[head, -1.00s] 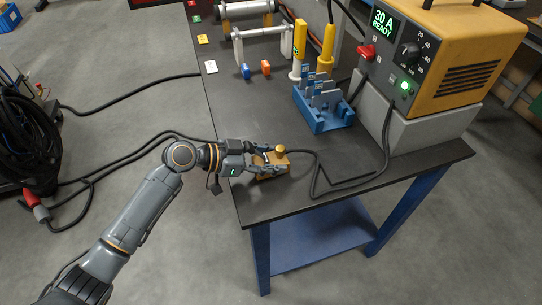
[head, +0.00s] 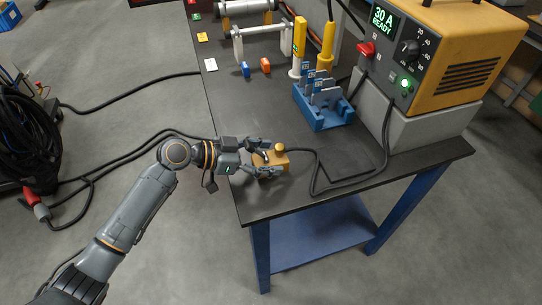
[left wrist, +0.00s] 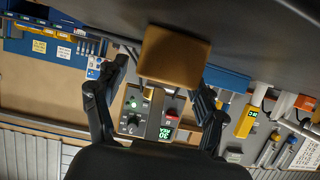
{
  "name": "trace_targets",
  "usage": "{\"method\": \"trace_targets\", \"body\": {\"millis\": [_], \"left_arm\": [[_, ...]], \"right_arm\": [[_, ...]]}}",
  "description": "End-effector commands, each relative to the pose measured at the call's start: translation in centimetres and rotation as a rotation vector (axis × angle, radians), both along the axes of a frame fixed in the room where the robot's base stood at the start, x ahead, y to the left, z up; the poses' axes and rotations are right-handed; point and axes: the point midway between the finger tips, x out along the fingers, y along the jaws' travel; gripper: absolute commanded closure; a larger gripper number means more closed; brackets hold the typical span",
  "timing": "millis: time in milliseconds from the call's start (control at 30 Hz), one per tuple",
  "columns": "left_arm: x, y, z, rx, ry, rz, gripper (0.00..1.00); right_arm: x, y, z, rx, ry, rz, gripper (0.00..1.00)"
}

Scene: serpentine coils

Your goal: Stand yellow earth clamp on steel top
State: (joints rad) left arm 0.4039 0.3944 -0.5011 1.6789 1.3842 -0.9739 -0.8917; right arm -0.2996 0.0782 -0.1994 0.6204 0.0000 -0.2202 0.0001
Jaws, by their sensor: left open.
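The yellow earth clamp (head: 269,160), a block with a round knob on top, stands upright on the dark steel top (head: 300,197) near its front left corner. A black cable runs from its right side. My left gripper (head: 265,158) is open, with its fingers on either side of the clamp. In the left wrist view the clamp shows as an orange-brown block (left wrist: 174,56) ahead of the spread fingers (left wrist: 160,82). A gap shows at the left finger; I cannot tell whether the right one touches. My right gripper is not in view.
A blue holder (head: 325,112) with upright plates stands behind the clamp. The yellow power unit (head: 460,55) on its grey base is at the right. The cable (head: 345,186) loops across the front right.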

Motion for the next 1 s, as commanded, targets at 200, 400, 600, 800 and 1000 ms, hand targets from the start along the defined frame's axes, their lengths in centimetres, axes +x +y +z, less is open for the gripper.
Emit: {"method": "trace_targets", "body": {"millis": [200,400,600,800,1000], "left_arm": [[-1.4,4.3,1.4,0.005,-0.002,0.002,0.29],[-2.5,7.6,3.0,0.002,-0.001,0.001,0.29],[-3.1,9.3,3.9,0.002,0.001,-0.001,0.29],[-3.2,9.6,4.2,0.000,0.001,-0.002,0.29],[-3.2,9.6,4.2,0.000,0.001,-0.002,0.29]], "right_arm": [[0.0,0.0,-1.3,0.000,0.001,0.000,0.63],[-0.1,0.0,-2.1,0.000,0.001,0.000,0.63],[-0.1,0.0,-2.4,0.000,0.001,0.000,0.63],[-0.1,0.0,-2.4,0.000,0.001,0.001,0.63],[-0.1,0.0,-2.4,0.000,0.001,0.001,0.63]]}}
